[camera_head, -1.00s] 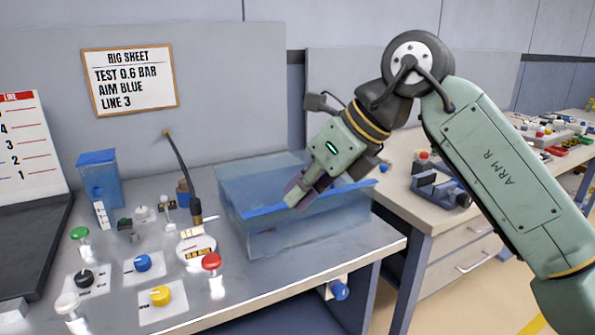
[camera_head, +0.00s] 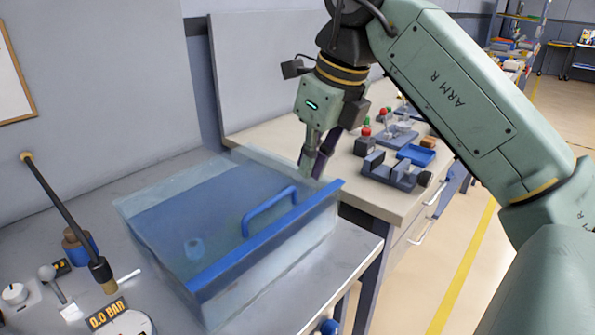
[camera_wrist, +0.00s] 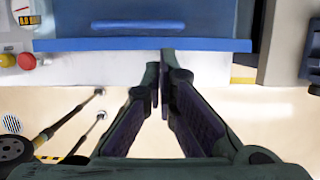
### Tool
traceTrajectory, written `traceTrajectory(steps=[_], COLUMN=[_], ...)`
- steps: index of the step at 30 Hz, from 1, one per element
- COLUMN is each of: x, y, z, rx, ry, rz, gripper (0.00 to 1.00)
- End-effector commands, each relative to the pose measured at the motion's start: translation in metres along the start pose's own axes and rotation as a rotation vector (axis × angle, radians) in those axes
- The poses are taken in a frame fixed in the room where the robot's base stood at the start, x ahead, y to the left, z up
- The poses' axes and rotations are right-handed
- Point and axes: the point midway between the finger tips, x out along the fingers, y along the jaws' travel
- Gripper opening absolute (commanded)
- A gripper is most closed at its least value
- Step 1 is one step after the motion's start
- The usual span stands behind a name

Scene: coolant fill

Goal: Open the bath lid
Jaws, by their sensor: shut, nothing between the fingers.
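The bath (camera_head: 275,285) is a clear box on the grey bench. Its blue see-through lid (camera_head: 165,225) lies flat over the top, closed. The lid has a blue front bar and a raised blue handle (camera_head: 270,208). In the wrist view the lid (camera_wrist: 70,22), its handle (camera_wrist: 138,25) and front bar (camera_wrist: 140,45) cross the top. My gripper (camera_head: 311,172) is shut and empty, pointing down near the right end of the front bar. In the wrist view its fingertips (camera_wrist: 163,62) appear just off the bar; I cannot tell whether they touch it.
A black hose (camera_head: 65,220) and a gauge marked 0.0 BAR (camera_head: 120,325) are left of the bath. Behind my gripper, a second bench carries a grey vise (camera_head: 390,170) and a blue tray (camera_head: 416,154). Open floor (camera_head: 450,260) lies to the right.

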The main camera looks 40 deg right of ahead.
Motion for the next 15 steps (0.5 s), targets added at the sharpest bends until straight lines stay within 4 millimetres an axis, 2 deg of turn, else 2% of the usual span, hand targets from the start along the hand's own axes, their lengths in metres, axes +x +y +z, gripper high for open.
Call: traceTrajectory(steps=[1,9,15], x=[0.011,0.061,0.087], y=[0.000,0.001,0.001], z=[-0.001,-0.002,-0.001], rx=[-0.001,-0.003,-0.003], ry=[0.000,0.000,0.000], rz=[0.001,0.002,0.002], gripper=[0.00,0.00,0.00])
